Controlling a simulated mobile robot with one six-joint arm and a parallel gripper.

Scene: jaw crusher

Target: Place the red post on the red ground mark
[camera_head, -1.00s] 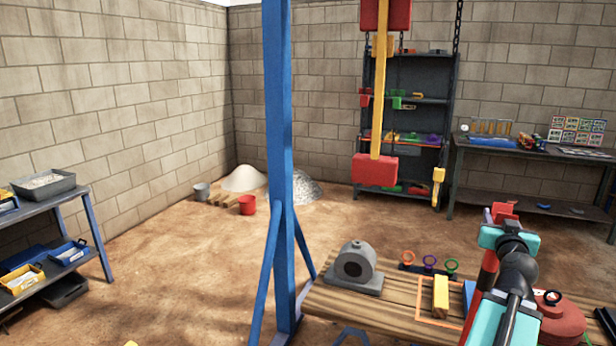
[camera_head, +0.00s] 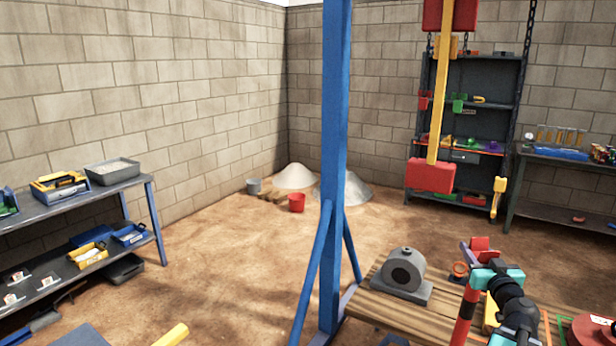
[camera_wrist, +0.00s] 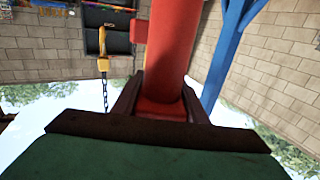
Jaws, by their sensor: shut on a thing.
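The red post (camera_head: 470,300), with a black band, stands out below my wrist at the lower right of the head view. In the wrist view the red post (camera_wrist: 172,50) runs up the middle of the picture between the fingers. My gripper (camera_wrist: 160,88) is shut on the post. The post's lower end is not visible in the head view. No red ground mark shows in either view.
A wooden bench (camera_head: 375,304) with a grey machine (camera_head: 404,272) is beside the arm. A blue upright (camera_head: 335,150) with braces stands left of it. A hanging yellow bar with red blocks (camera_head: 431,176) is above. Open dirt floor (camera_head: 225,270) lies left, before a shelf table (camera_head: 105,188).

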